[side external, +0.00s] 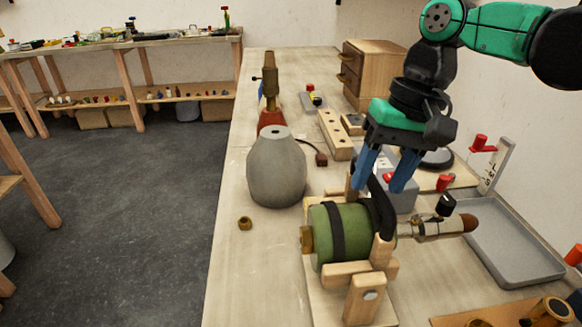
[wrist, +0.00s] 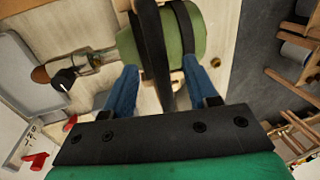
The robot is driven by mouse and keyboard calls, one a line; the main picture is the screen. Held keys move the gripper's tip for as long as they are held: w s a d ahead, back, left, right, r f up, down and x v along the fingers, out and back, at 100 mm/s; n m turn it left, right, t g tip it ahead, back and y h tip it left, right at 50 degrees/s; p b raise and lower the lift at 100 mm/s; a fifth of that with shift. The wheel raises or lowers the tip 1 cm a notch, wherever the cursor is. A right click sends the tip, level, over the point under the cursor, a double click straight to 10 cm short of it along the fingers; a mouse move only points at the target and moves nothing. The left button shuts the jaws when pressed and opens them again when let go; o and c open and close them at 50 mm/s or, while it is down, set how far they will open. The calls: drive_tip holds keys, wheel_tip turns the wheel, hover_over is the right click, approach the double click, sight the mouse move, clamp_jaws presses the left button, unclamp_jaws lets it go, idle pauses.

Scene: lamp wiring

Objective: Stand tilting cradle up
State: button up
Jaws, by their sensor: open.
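The tilting cradle is a light wooden frame (side external: 345,272) on a wooden base. It holds a green cylinder (side external: 329,228) lying on its side, with black straps around it. A brass knob (side external: 307,239) is at its left end, and a metal stem with a brown tip (side external: 468,222) points right. The green cylinder also shows in the wrist view (wrist: 201,42). A black curved bar (side external: 383,208) rises beside the cylinder. My gripper (side external: 377,187) is open just above, its blue fingers on either side of the bar. In the wrist view the bar (wrist: 150,50) passes between the fingers (wrist: 158,68); contact is unclear.
A grey vase-shaped body (side external: 276,172) and a small brass nut (side external: 245,223) stand left of the cradle. A grey tray (side external: 512,249) lies to the right. A grey block stands behind the gripper. A wooden drawer box (side external: 373,75) is at the back. The bench's left edge is near the vase.

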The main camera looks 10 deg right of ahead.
drive_tip(key=shift+f, duration=0.1)
clamp_jaws()
idle(1.4)
